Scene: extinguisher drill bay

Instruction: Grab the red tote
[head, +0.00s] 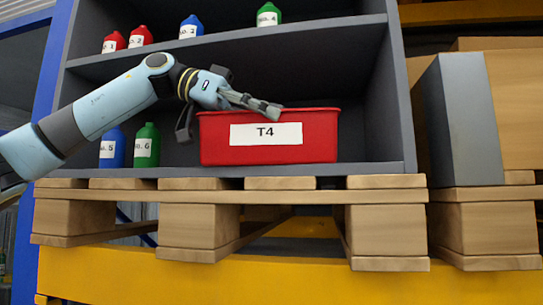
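The red tote (320,150) with a white T4 label stands on the lower shelf of a grey rack in the head view. My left gripper (229,122) reaches in from the left at the tote's upper left. Its fingers are spread wide. One finger lies across the tote's top front rim, and the other hangs beside its left end. I cannot tell whether either finger touches the tote. The tote's upper left corner is partly hidden by the gripper. My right gripper is not in view.
Blue (112,148) and green (146,146) bottles stand left of the tote, below my arm. Red, blue and green bottles stand on the upper shelf (300,27). The rack sits on a wooden pallet (230,197) over a yellow beam (110,272). Shelf space right of the tote is clear.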

